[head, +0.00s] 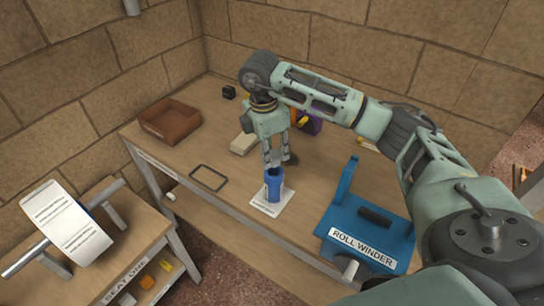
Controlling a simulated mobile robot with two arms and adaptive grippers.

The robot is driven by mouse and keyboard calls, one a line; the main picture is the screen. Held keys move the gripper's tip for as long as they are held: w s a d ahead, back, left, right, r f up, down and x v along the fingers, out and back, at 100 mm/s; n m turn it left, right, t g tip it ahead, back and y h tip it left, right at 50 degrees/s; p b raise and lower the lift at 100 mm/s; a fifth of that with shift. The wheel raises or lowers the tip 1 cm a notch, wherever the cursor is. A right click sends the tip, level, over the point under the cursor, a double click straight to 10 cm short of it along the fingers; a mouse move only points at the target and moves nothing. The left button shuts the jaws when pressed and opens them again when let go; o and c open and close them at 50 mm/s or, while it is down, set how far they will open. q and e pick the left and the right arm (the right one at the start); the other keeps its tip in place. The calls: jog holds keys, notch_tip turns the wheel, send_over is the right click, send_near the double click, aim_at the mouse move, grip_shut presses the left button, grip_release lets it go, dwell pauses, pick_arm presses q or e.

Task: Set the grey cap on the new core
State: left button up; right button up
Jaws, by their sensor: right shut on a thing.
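The blue core (273,188) stands upright on a white labelled card (271,206) near the front edge of the workbench. My right gripper (272,163) points down directly over the core's top end. It is shut on a small grey piece, apparently the grey cap, mostly hidden by the fingers. I cannot tell whether the cap touches the core's rim. My left gripper is not in view.
A blue roll winder (366,228) stands right of the core. A thin black frame (209,178) lies to its left, a brown tray (170,121) farther back. A beige block (242,144) lies behind. A paper roll (68,223) hangs on a bar at left.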

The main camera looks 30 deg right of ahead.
aim_at(271, 154)
notch_tip(271, 154, down, 3)
jog(key=shift+s+r+p, duration=0.1)
jog(key=shift+r+p, duration=0.1)
jog(key=shift+p, duration=0.25)
jog(key=shift+d+f, duration=0.1)
jog(key=shift+f, duration=0.25)
jog(key=shift+f+b, duration=0.35)
jog(key=shift+f, duration=0.15)
jog(key=o, duration=0.8)
jog(key=shift+c, duration=0.2)
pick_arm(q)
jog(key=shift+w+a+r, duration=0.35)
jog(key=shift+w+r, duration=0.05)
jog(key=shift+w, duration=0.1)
pick_arm(e)
jog(key=shift+r, duration=0.1)
